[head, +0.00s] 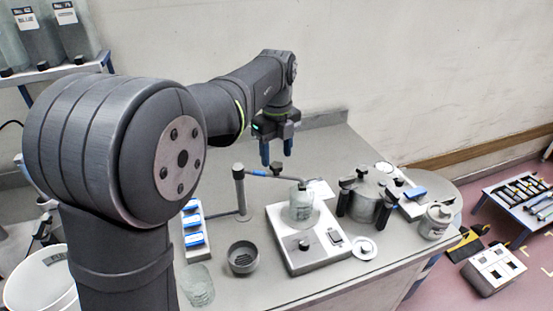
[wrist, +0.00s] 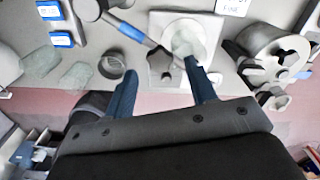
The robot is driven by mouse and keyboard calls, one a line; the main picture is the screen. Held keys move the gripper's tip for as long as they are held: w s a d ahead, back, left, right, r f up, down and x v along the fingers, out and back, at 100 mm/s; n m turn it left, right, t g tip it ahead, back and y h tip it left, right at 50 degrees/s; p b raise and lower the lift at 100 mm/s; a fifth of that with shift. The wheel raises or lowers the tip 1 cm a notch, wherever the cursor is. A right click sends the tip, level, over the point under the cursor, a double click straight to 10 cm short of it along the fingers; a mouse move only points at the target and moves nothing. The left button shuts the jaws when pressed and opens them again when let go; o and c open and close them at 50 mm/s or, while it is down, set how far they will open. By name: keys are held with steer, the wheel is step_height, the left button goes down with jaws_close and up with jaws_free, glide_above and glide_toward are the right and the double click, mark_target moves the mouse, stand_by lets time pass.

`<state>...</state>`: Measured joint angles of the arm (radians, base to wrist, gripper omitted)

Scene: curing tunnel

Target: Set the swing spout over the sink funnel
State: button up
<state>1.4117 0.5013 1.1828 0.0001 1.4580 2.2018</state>
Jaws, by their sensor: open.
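The swing spout (head: 262,173) is a thin arm with a blue sleeve on an upright grey post. It reaches right, its outer end near the clear bottle (head: 302,202) on the white scale-like unit (head: 310,250). The spout also shows in the wrist view (wrist: 130,32), its dark end beside the bottle. A dark round cup (head: 242,262), likely the sink funnel, stands in front of the post, left of the white unit; it also shows in the wrist view (wrist: 112,65). My gripper (head: 277,156) is open and empty above and behind the spout. Its blue fingers (wrist: 161,88) are apart.
A tray with blue-labelled items (head: 193,230) lies left of the post. A clear beaker (head: 197,287) is at the front left. Some bench behind the spout is clear.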

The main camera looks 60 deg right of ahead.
mark_target(269, 174)
steer(key=shift+f, duration=1.3)
jaws_close()
